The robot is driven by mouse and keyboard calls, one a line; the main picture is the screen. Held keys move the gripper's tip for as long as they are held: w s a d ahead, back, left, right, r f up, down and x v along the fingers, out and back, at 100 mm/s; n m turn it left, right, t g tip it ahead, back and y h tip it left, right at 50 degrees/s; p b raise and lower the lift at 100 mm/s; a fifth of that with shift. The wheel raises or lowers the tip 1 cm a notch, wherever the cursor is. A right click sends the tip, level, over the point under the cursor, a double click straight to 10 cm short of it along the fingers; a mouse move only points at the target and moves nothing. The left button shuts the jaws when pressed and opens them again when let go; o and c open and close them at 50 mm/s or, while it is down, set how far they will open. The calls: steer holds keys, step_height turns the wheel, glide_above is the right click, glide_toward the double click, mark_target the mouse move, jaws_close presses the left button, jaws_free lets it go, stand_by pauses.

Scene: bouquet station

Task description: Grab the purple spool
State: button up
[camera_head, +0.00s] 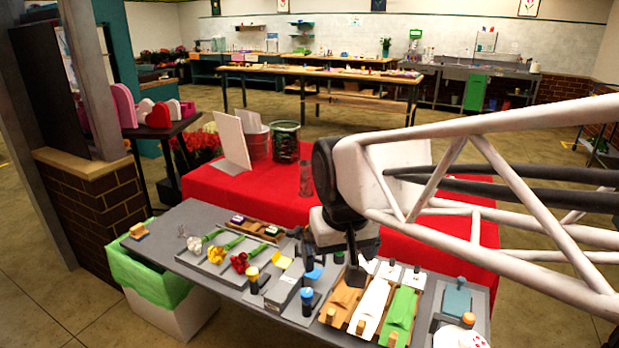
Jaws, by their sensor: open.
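A small purple-topped item, likely the purple spool (237,218), sits at the left end of a wooden tray (254,228) at the back of the grey table. A similar dark green-topped item (271,231) sits at the tray's right end. My gripper (352,275) hangs over the right half of the table, to the right of the tray and apart from the purple item. It points down, open, with one dark finger clearly visible near the brown and white wraps. Nothing shows between its fingers, though the view there is partly blocked.
The grey table (200,262) holds flowers (241,263), dark bottles with blue and yellow caps, and wrapping sheets (400,316). A red-covered table (270,195) with a glass and green bucket (285,142) stands behind. A green-lined bin (150,275) stands at left.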

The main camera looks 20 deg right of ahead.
steer(key=w+d+r+m, duration=0.1)
steer(key=w+d, duration=0.4)
steer(key=w, duration=0.5)
steer(key=w+d+r+m+g, duration=0.1)
steer(key=w+d, duration=0.4)
steer(key=w, duration=0.5)
steer(key=w+d+r+m, duration=0.1)
steer(key=w+d, duration=0.4)
steer(key=w, duration=0.6)
steer(key=w+d+f+m, duration=0.1)
steer(key=w+d+f, duration=0.4)
steer(key=w+d, duration=0.2)
steer(key=w+d+f+g, duration=0.1)
steer(key=w+d+f, duration=0.4)
steer(key=w+d, duration=0.3)
steer(key=w+d+f+m, duration=0.1)
steer(key=w+d+f, duration=0.4)
steer(key=w+d, duration=0.3)
steer(key=shift+d+m, duration=0.3)
steer(key=shift+d, duration=1.55)
steer(key=shift+w+d+f, duration=0.15)
steer(key=shift+d+f, duration=0.15)
steer(key=shift+f, duration=1.3)
